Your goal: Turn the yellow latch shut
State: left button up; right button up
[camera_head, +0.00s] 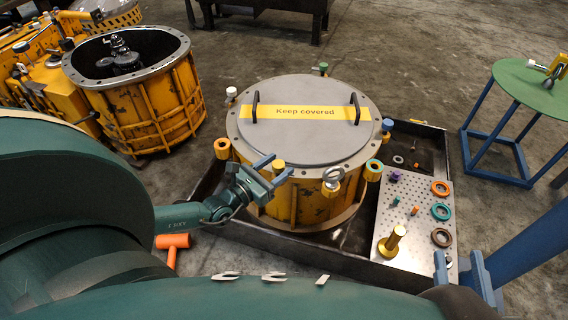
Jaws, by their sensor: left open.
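A short yellow latch knob (279,165) stands at the front rim of the round grey cover (300,145), which sits on a yellow drum housing (305,203). My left gripper (272,168) is open at the front of the drum, with its fingertips close beside the yellow knob. I cannot tell whether they touch it. The lower part of the latch is partly hidden by the fingers. My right gripper (458,264) is at the lower right, its fingers apart and empty, near the corner of the grey parts plate (424,218).
Other fittings ring the cover: white (231,92), green (323,68), blue (387,125), and a metal eye (333,175). The drum stands in a dark tray (350,263). An orange mallet (172,242) lies at left. An open yellow housing (150,105) stands behind.

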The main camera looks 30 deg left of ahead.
pick_arm(q)
jog(key=shift+x, duration=1.45)
jog(key=c, duration=1)
jog(key=shift+o, duration=0.2)
